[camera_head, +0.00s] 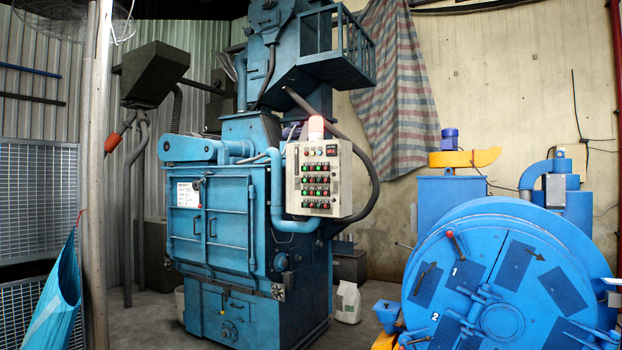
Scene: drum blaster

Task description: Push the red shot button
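A light grey control panel (345,180) is mounted on the right front of the blue blasting machine (228,225). It carries rows of small red and green buttons (316,180), with small displays near the top. The button labels are too small to read, so I cannot tell which red one is the shot button. My gripper is not in view.
A large blue round drum door (490,275) with a red knob (450,234) stands at the right. A wooden post (97,180) and a blue cloth (60,300) are at the left. Floor is open left of the machine.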

